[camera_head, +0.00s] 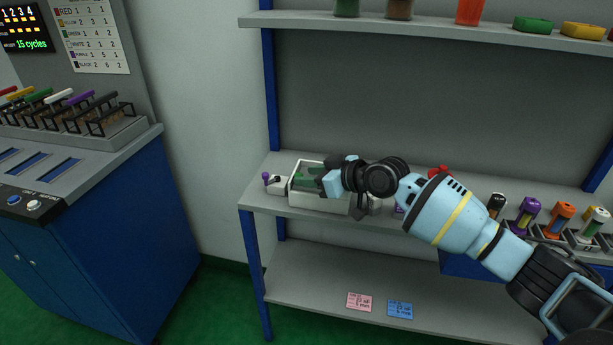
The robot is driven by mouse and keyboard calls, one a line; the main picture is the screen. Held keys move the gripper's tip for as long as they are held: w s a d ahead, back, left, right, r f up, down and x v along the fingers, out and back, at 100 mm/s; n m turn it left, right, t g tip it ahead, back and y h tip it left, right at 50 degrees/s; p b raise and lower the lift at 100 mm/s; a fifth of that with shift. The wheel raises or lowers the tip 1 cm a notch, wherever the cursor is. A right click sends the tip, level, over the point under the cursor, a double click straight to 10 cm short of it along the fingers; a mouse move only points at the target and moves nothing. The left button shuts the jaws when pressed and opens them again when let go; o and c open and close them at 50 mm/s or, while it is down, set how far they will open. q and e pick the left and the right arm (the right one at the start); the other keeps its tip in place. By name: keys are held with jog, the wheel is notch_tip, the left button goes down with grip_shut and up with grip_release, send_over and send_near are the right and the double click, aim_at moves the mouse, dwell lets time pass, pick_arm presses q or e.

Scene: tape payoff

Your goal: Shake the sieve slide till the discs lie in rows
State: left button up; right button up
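A white-walled box with a green inside (296,197) sits on the middle shelf near its left end; I take it to be the sieve slide. A small grey part with a purple knob (266,177) sticks out on its left side. My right gripper (321,178) reaches in from the right and is over the box, hiding much of its inside and right side. I cannot tell if the fingers touch it or whether they are open or shut. No separate discs can be made out. My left gripper is not in view.
Capped tubes (527,216) stand on the shelf at the right. Jars and coloured blocks (533,25) sit on the upper shelf. Two cards (359,302) lie on the lower shelf. A blue cabinet with coloured levers (80,98) stands at left. A blue post rises near the box.

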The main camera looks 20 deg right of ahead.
jog(key=shift+w+a+f, duration=0.3)
jog(key=shift+w+a, duration=0.1)
jog(key=shift+w, duration=0.15)
jog(key=shift+c, duration=0.2)
grip_shut()
